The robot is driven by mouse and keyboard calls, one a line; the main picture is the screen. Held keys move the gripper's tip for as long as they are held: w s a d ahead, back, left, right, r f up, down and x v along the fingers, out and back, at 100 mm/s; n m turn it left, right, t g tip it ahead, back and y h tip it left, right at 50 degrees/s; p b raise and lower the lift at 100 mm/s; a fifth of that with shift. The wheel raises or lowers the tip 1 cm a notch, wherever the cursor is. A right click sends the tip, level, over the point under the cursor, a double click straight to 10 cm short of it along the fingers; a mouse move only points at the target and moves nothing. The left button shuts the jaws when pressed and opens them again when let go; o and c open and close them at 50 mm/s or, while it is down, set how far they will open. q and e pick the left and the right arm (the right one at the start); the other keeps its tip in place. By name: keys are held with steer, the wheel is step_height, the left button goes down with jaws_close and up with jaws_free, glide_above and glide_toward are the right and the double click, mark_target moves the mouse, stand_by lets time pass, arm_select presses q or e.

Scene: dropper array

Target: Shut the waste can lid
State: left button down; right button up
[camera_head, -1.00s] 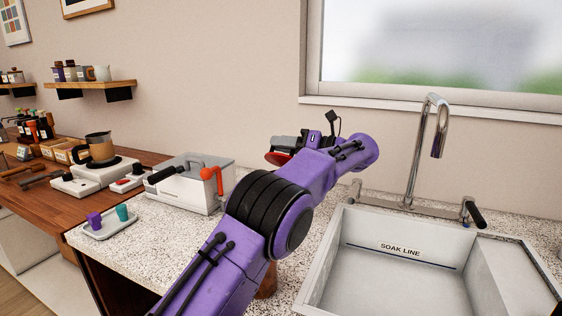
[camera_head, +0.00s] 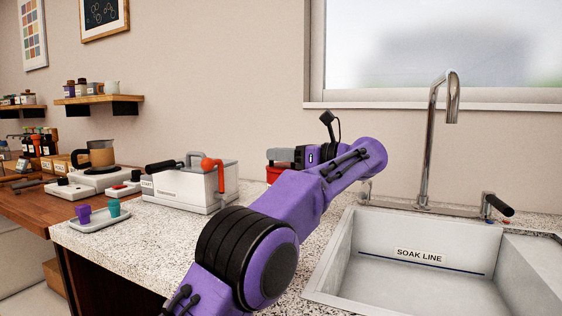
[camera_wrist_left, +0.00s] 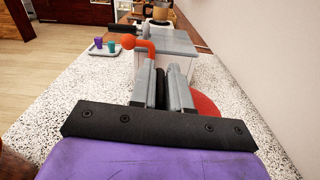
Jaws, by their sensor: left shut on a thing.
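A red round thing, apparently the waste can with its lid (camera_head: 274,174), stands on the counter behind my left arm. It is mostly hidden in the head view. In the left wrist view its red disc (camera_wrist_left: 205,107) shows beside and under my fingers. My left gripper (camera_head: 280,155) is at the top of this red thing, its grey fingers close together. In the left wrist view the gripper (camera_wrist_left: 166,70) looks shut, apparently on the lid; the exact contact is hidden. How far the lid stands open cannot be seen. My right gripper is not in view.
A white box (camera_head: 190,190) with a grey handle and an orange-red ball lever stands just left of the gripper. A tray (camera_head: 100,219) with purple and teal cups lies farther left. A sink (camera_head: 345,250) with a tall faucet (camera_head: 435,140) is at the right.

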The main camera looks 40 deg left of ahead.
arm_select(q)
steer(key=c, duration=1.2)
jaws_free()
steer(key=shift+o, duration=0.2)
steer(key=p+v, duration=0.4)
steer(key=v, duration=0.6)
steer(key=shift+d, duration=0.3)
